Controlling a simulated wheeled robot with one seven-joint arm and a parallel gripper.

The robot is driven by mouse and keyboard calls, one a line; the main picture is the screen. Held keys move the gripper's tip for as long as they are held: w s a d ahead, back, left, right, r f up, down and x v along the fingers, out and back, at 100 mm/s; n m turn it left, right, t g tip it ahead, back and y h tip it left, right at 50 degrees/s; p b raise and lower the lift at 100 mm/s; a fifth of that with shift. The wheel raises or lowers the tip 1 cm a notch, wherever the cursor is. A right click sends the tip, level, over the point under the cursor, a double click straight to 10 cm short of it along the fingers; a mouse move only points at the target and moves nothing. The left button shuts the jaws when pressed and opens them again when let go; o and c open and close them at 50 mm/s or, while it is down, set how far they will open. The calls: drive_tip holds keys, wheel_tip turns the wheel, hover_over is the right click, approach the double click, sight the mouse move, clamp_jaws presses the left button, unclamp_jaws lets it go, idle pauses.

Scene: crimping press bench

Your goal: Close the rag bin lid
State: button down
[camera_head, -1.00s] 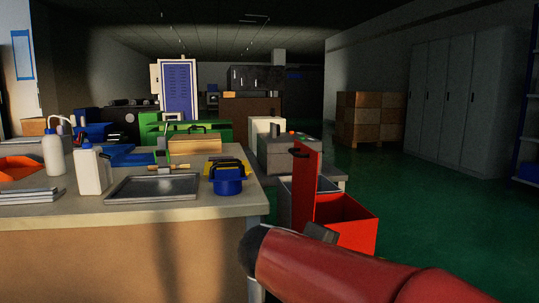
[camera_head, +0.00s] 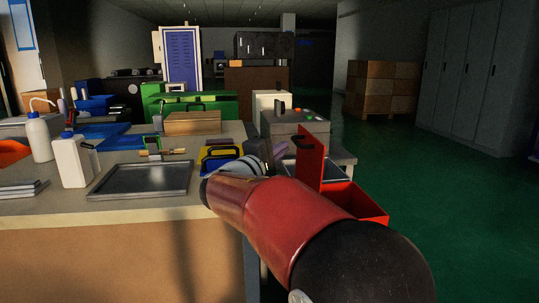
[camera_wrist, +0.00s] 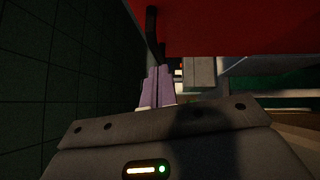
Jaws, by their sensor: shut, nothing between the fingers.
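The red rag bin (camera_head: 358,203) stands on the floor right of the bench, with its front left part hidden by my arm. Its red lid (camera_head: 311,158) is open and stands upright at the bin's left side. A black handle (camera_head: 301,143) sticks out from the lid's left face. My gripper (camera_head: 281,149) is shut and empty, just left of the lid. In the wrist view, the shut fingers (camera_wrist: 157,88) point towards the lower end of the black handle (camera_wrist: 152,28), beside the red lid (camera_wrist: 235,25). I cannot tell whether they touch.
The bench (camera_head: 215,203) at left holds a metal tray (camera_head: 142,180), white bottles (camera_head: 71,160) and a yellow and blue item (camera_head: 219,157). A grey machine (camera_head: 292,122) stands behind the lid. The green floor (camera_head: 430,190) at right is clear.

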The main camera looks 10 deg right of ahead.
drive_tip(key=shift+w+d+r, duration=0.1)
drive_tip(key=shift+w+d, duration=0.4)
drive_tip(key=shift+w, duration=0.05)
drive_tip(key=shift+d, duration=0.15)
